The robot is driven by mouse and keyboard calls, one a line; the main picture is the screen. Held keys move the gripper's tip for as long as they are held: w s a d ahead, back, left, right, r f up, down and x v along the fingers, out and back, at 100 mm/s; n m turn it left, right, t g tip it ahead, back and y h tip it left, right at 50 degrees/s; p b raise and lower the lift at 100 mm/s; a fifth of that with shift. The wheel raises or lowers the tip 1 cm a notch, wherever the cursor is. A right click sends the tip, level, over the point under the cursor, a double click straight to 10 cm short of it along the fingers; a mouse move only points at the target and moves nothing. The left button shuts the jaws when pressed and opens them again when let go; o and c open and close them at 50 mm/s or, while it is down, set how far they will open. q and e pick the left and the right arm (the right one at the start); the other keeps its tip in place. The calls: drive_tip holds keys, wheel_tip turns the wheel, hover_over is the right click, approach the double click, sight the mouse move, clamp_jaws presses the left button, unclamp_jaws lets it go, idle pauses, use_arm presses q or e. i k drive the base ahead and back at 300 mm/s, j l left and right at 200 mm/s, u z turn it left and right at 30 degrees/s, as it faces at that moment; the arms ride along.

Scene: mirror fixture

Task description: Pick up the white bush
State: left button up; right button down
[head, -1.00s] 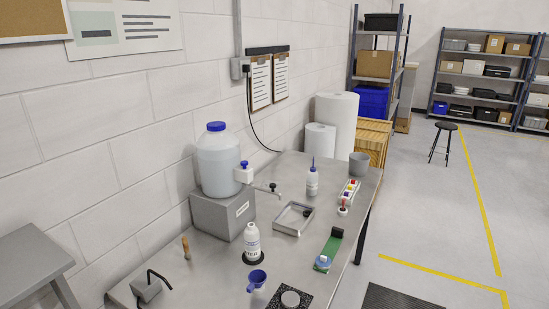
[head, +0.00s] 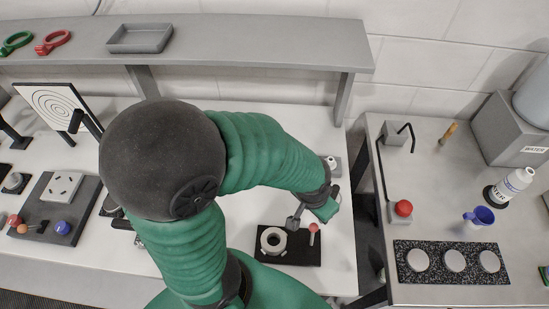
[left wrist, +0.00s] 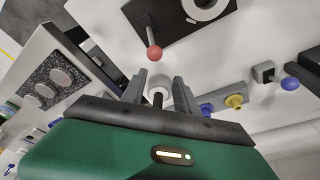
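A thick white ring (head: 272,240) lies on a black plate (head: 292,259) in the head view; a red-knobbed stick (head: 313,229) stands beside it. The ring also shows at the top of the left wrist view (left wrist: 203,10). A smaller white round piece with a dark centre (left wrist: 158,93) shows between my left fingers in the wrist view. I cannot tell which white piece is the bush. My left gripper (left wrist: 160,80) is open, fingers apart, above the table. In the head view my arm partly hides the gripper. My right gripper is not in view.
A grey shelf (head: 240,42) runs along the back above the white table. A metal table (head: 436,185) stands at the right across a gap, with a speckled plate (head: 403,272) of discs. In the wrist view, a yellow knob (left wrist: 235,101) and blue ball (left wrist: 290,83) lie at right.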

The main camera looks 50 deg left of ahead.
sight(331, 160)
drive_tip(key=l+u, duration=0.1)
drive_tip(key=u, duration=0.4)
drive_tip(key=i+l+u, duration=0.1)
drive_tip(key=u, duration=0.35)
drive_tip(key=l+u, duration=0.15)
drive_tip(key=u, duration=0.35)
